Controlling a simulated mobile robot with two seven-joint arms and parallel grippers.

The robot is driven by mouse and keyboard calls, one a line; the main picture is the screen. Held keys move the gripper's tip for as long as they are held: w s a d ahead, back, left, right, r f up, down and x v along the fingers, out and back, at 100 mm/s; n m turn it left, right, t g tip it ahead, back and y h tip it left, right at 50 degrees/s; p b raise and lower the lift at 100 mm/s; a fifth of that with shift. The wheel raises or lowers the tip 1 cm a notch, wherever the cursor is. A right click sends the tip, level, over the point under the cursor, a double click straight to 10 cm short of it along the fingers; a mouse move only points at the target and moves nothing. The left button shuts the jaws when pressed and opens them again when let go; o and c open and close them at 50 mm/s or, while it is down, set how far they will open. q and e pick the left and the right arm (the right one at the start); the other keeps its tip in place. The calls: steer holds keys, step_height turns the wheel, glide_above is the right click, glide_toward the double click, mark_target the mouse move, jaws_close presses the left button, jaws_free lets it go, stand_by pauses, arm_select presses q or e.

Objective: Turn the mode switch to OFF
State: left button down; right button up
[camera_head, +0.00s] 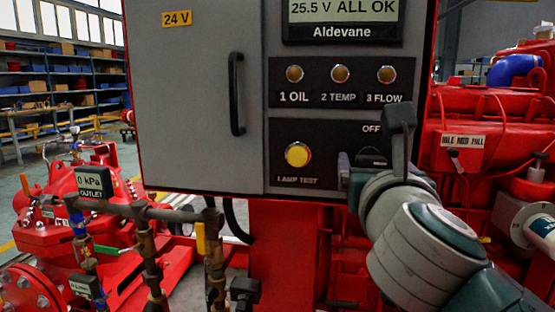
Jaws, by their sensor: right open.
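The mode switch (373,155) is a dark knob on the black lower panel of the grey control cabinet, below the OFF label (372,128). My right gripper (374,147) is in front of the panel's right end, with dark fingers spread about the switch. It covers part of the switch and any other position labels, so I cannot tell where the knob points or whether the fingers touch it. My left gripper is out of view.
A yellow lamp test button (297,154) is left of the switch. Three amber lamps sit above, below a display (343,10) reading 25.5 V ALL OK. A black door handle (236,94) sticks out at left. Red pump pipework (90,225) stands lower left, a red engine (490,125) right.

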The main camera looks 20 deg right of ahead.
steer(key=shift+c, duration=0.3)
jaws_close()
steer(key=shift+r+n+p, duration=0.1)
steer(key=shift+n+p, duration=0.3)
steer(key=n+p, duration=0.2)
steer(key=shift+r+n+p, duration=0.1)
steer(key=shift+n+p, duration=0.2)
steer(key=shift+n, duration=0.1)
steer(key=n+p, duration=0.3)
steer(key=n, duration=0.1)
steer(key=n+p, duration=0.3)
steer(key=n, duration=0.2)
steer(key=shift+n, duration=0.4)
steer(key=shift+n+p, duration=0.9)
steer(key=shift+n, duration=1.1)
steer(key=shift+f, duration=0.2)
